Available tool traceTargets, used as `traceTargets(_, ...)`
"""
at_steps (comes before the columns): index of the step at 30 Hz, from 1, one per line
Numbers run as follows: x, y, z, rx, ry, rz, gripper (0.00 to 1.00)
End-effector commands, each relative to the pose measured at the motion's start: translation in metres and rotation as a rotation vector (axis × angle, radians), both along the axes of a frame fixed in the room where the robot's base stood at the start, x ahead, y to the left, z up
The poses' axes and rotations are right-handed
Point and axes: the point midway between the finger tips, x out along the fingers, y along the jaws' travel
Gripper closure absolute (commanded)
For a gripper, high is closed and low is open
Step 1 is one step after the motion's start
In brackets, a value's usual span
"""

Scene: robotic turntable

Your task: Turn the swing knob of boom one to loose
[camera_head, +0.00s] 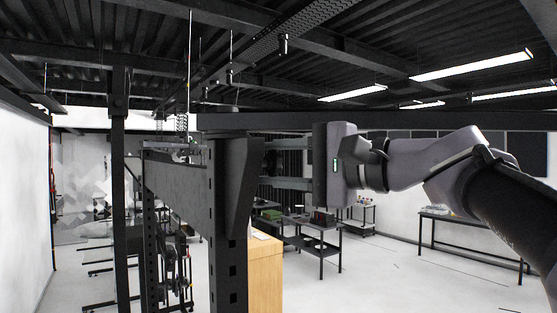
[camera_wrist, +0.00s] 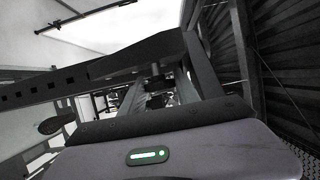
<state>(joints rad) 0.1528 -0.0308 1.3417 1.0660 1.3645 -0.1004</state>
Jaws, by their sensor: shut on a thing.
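My gripper (camera_head: 266,164) reaches left from the arm's end, its fingers at the right side of a dark upright post (camera_head: 228,205). A dark beam (camera_head: 178,180), which looks like the boom, runs from this post back to the left. In the wrist view my gripper (camera_wrist: 158,88) has its two fingers on either side of a small dark knob (camera_wrist: 155,84), beneath the dark beam (camera_wrist: 60,80). The jaws are shut on this knob. The knob's marking and turned position cannot be read. In the head view the knob is mostly lost against the dark post.
A wooden cabinet (camera_head: 266,270) stands just behind the post. Dark tables (camera_head: 312,240) with items stand farther back, and another table (camera_head: 470,235) is at the right wall. A second dark post (camera_head: 119,190) is at the left. The floor at right is clear.

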Motion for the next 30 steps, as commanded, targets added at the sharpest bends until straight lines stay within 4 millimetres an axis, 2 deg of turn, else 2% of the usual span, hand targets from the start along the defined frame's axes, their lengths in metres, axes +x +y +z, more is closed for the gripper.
traceTargets(1, 0.000, 0.000, -0.001, 0.000, 0.000, 0.000, 0.58)
traceTargets(3, 0.000, 0.000, -0.001, 0.000, 0.000, 0.000, 0.44)
traceTargets(4, 0.000, 0.000, -0.001, 0.000, 0.000, 0.000, 0.42)
traceTargets(13, -0.001, -0.001, 0.000, 0.000, -0.001, 0.000, 0.42)
traceTargets(16, -0.006, -0.010, -0.002, 0.001, -0.002, -0.002, 0.42)
traceTargets(20, -0.022, -0.036, -0.004, 0.000, -0.002, -0.007, 0.42)
traceTargets(27, -0.065, -0.101, -0.005, -0.001, -0.002, -0.010, 0.42)
traceTargets(30, -0.079, -0.123, -0.004, -0.001, -0.002, -0.008, 0.42)
